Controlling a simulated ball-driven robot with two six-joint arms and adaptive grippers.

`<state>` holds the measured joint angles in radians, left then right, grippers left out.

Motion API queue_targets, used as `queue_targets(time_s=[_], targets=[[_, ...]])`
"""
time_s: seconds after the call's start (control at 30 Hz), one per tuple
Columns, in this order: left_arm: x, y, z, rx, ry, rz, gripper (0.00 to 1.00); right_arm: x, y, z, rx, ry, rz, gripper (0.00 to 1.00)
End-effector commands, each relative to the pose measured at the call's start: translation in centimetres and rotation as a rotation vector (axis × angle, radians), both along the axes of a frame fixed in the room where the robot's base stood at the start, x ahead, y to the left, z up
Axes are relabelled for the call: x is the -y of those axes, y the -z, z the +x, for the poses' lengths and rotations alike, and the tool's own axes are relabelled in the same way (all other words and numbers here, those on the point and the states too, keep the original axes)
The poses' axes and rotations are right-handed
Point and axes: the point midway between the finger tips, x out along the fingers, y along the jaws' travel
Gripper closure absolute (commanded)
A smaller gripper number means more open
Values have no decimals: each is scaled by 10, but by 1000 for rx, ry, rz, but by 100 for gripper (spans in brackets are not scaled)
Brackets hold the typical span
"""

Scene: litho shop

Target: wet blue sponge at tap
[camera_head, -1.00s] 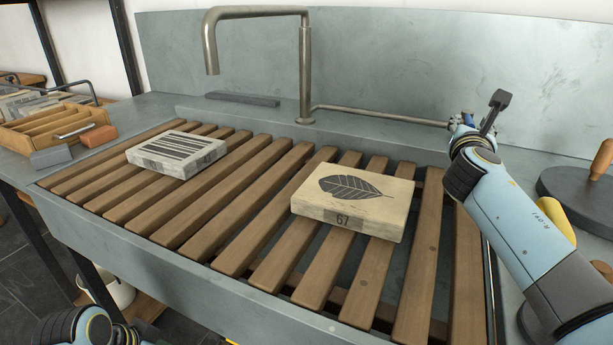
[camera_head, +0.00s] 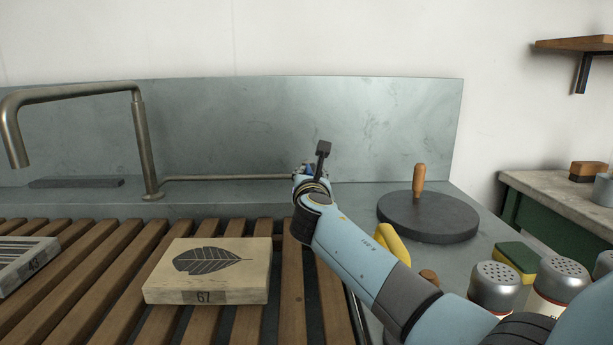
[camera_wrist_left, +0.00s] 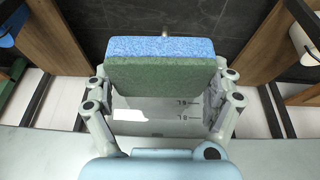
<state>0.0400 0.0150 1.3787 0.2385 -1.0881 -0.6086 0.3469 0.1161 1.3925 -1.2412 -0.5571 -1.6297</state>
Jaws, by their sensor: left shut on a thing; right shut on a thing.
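The blue sponge (camera_wrist_left: 160,48) has a blue layer and a green layer. It shows in the left wrist view, held between the fingers of my left gripper (camera_wrist_left: 162,76), which is shut on it. My left gripper is outside the head view. The tap (camera_head: 147,150) stands at the back left in the head view, its spout bent down at the left edge. A thin pipe runs right from its foot to a dark upright lever (camera_head: 323,149). My right gripper (camera_head: 309,172) is shut at the lever; its fingers are small and partly hidden by my wrist.
A stone block marked 67 (camera_head: 208,275) and another block (camera_head: 25,262) lie on the slatted rack (camera_head: 308,300). A dark round disc with a wooden handle (camera_head: 428,218), a yellow-green sponge (camera_head: 516,261) and shakers (camera_head: 494,287) crowd the right side.

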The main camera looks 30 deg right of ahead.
Motion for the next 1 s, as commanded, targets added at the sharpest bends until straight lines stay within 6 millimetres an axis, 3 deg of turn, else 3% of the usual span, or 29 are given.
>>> queue_targets(time_s=[0.13,0.37,0.7,0.73,0.8,0.9,1.0], targets=[[0,3,0,-1,0,1,37,-1,1,1,-1,14,0,100],[0,28,-4,-10,0,-1,37,-13,5,10,-2,172,1,100],[0,27,-3,-9,0,0,37,-14,1,10,-2,201,0,100],[0,27,-3,-9,0,0,37,-14,1,10,-2,201,0,83],[0,27,-3,-9,0,0,37,-14,1,10,-2,201,0,74],[0,27,-3,-9,0,0,37,-14,1,10,-2,202,0,63],[0,27,-3,-9,0,0,37,-14,1,10,-2,201,0,63]])
